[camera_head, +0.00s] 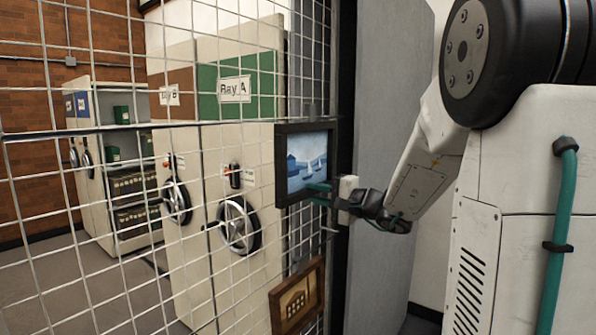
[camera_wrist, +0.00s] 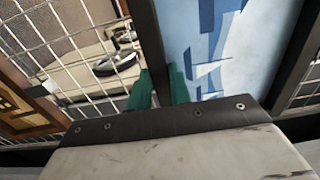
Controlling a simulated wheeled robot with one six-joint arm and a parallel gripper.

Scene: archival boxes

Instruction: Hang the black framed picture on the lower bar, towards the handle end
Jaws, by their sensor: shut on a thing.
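The black framed picture (camera_head: 306,163) shows sailboats on blue water and is upright in front of the wire mesh (camera_head: 110,215) in the head view. My gripper (camera_head: 321,192) is shut on its right side frame, near the lower corner. In the wrist view, the green fingers of my gripper (camera_wrist: 160,90) straddle one black side of the picture (camera_wrist: 208,50).
A brown wooden framed piece (camera_head: 297,296) hangs just below the black picture; its frame also shows in the wrist view (camera_wrist: 20,98). A dark upright post (camera_head: 345,80) and grey panel (camera_head: 390,150) stand to the right. Handwheel shelving (camera_head: 215,180) is behind the mesh.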

